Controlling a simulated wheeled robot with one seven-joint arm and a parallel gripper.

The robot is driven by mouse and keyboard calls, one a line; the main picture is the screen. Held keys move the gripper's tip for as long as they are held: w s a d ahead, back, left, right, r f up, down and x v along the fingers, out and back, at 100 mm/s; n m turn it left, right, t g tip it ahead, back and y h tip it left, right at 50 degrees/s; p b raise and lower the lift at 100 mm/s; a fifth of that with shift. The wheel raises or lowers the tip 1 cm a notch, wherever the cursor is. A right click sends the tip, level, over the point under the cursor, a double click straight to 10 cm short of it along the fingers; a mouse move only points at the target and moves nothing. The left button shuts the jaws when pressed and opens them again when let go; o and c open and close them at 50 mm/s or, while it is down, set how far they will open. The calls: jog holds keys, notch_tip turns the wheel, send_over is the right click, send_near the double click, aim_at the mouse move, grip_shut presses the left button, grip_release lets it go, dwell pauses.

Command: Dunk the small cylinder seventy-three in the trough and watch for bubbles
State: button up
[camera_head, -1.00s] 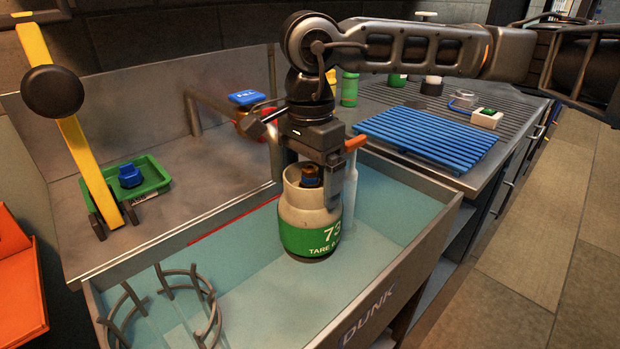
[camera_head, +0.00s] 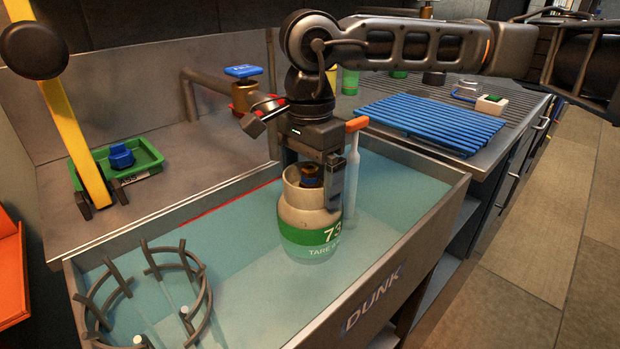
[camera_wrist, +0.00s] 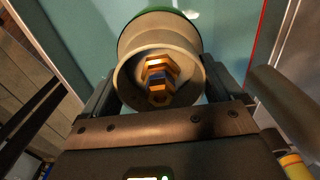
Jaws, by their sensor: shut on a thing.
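The small cylinder marked 73 (camera_head: 310,215), cream with a green band, is upright in the trough (camera_head: 420,226), which is labelled DUNK. Its lower part is under the water and looks tinted; its shoulder and collar are above. My gripper (camera_head: 320,168) is shut on the cylinder's collar from above. In the wrist view, the collar (camera_wrist: 128,82) is between the fingers, with the brass valve (camera_wrist: 158,78) inside it. I see no clear bubbles.
A curved metal cradle (camera_head: 150,290) stands in the trough's near left. An orange-topped clear tube (camera_head: 353,175) is close behind the cylinder. A blue slatted rack (camera_head: 430,124) lies on the right counter. A green tray (camera_head: 118,165) and yellow post (camera_head: 75,140) are at left.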

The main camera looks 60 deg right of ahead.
jog(key=shift+f+b, duration=5.6)
jog(key=shift+b, duration=0.25)
jog(key=shift+r, duration=0.15)
